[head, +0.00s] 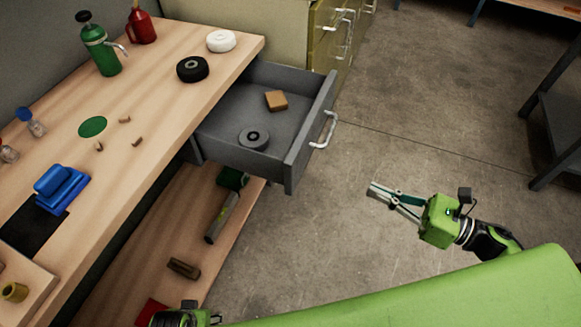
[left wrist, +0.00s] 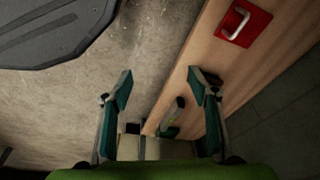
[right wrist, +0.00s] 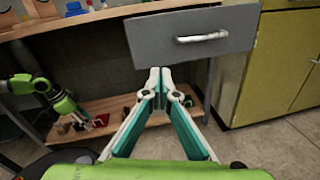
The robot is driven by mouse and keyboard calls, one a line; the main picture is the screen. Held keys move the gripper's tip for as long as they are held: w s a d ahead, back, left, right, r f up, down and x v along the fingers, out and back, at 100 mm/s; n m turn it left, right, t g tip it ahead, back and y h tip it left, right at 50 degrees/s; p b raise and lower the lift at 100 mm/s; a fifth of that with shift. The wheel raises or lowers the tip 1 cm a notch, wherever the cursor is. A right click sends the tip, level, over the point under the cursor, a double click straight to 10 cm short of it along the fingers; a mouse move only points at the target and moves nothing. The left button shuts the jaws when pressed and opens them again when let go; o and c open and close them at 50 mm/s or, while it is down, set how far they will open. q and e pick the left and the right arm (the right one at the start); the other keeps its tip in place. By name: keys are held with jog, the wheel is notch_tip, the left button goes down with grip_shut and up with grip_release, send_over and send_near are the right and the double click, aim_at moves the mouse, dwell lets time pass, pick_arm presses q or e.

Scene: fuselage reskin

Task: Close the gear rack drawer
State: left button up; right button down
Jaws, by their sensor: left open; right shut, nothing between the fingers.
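The grey drawer (head: 297,160) under the workbench is pulled out in the head view. It holds a dark grey ring-shaped part (head: 254,138) and a small tan block (head: 276,100). Its front panel (right wrist: 230,30) and silver handle (right wrist: 202,37) face my right gripper in the right wrist view. My right gripper (head: 372,190) is shut and empty, in front of the drawer and apart from it; its fingertips (right wrist: 160,72) show below the panel. My left gripper (left wrist: 164,82) is open and empty beside the lower shelf. In the head view only part of it shows at the bottom.
The wooden bench top (head: 150,85) carries a green bottle (head: 100,50), a black roll (head: 192,69), a white roll (head: 221,41) and a blue object (head: 60,188). A yellow cabinet (head: 325,45) stands behind the drawer. Open concrete floor (head: 400,120) lies to the right.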

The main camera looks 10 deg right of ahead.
aim_at(213, 142)
jog(key=w+a+n, duration=0.1)
jog(key=w+a, duration=0.1)
jog(key=a, duration=0.2)
jog(key=w+a+r+n+g+y, duration=0.1)
jog(key=w+a, duration=0.1)
jog(key=a, duration=0.3)
jog(key=w+a+r+n+g, duration=0.1)
jog(key=w+a+n, duration=0.1)
jog(key=a, duration=0.2)
jog(key=shift+a+y, duration=0.15)
jog(key=shift+y, duration=0.15)
pick_arm(q)
jog(key=shift+w+a+f, duration=0.1)
jog(key=shift+f, duration=0.15)
pick_arm(e)
jog(key=shift+w+a+f, duration=0.1)
jog(key=shift+w+a, duration=0.3)
jog(key=shift+a, duration=0.15)
pick_arm(q)
jog(key=shift+w, duration=0.2)
